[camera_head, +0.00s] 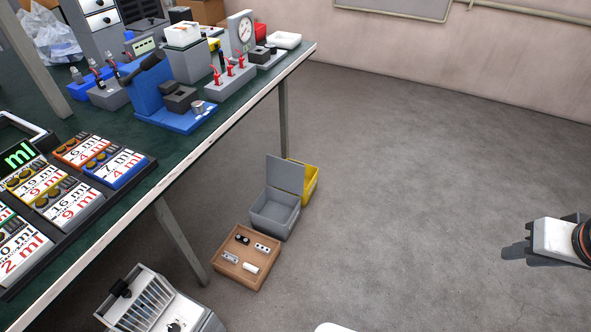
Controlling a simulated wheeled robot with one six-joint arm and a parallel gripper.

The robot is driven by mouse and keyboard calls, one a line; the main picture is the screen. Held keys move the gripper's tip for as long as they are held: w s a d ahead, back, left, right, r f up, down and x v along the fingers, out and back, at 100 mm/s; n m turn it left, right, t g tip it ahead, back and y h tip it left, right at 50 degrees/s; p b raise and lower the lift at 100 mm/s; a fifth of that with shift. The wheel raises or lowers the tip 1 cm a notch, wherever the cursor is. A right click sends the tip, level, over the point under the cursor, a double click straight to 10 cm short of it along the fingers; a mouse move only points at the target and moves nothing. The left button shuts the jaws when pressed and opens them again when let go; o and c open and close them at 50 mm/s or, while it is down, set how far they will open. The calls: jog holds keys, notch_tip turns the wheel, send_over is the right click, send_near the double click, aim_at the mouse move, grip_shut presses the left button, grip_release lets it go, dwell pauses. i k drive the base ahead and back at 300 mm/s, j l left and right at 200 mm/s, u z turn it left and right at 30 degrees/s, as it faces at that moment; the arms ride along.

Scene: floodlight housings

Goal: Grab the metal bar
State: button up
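A small silver-grey bar-like piece (230,257) lies at the left in a shallow brown tray (222,268) on the floor. A pale piece with dark spots (262,247) lies at the right of the same tray. Both are too small for me to tell surely which is the metal bar. My gripper (513,252) is at the right edge of the view, above bare floor and far from the tray. I see its fingers from the side, so the gap between them does not show.
A black piece (242,239) and a white cylinder (250,267) share the tray. A grey lidded box (274,213) and yellow bin (309,186) stand behind it. The green workbench (150,150) overhangs the left, with a leg (181,243) near the tray. Floor between tray and gripper is clear.

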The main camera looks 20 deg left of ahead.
aim_at(261, 249)
jog(key=i, duration=1.2)
jog(key=i+l, duration=0.1)
jog(key=i, duration=1.1)
jog(key=i+u, duration=0.1)
jog(key=i, duration=1.1)
jog(key=i+l, duration=0.15)
jog(key=i, duration=1.05)
jog(key=i+u, duration=0.2)
jog(key=u, duration=4.05)
jog(key=i+j+z, duration=0.15)
jog(key=j, duration=0.3)
jog(key=i+j+z, duration=0.15)
jog(key=j, duration=0.35)
jog(key=i+j+z, duration=0.2)
jog(key=j, duration=0.35)
jog(key=i+j+z, duration=0.15)
jog(key=j, duration=0.4)
jog(key=i+j+z, duration=0.15)
jog(key=j, duration=0.4)
jog(key=i+j+z, duration=0.15)
jog(key=j, duration=0.4)
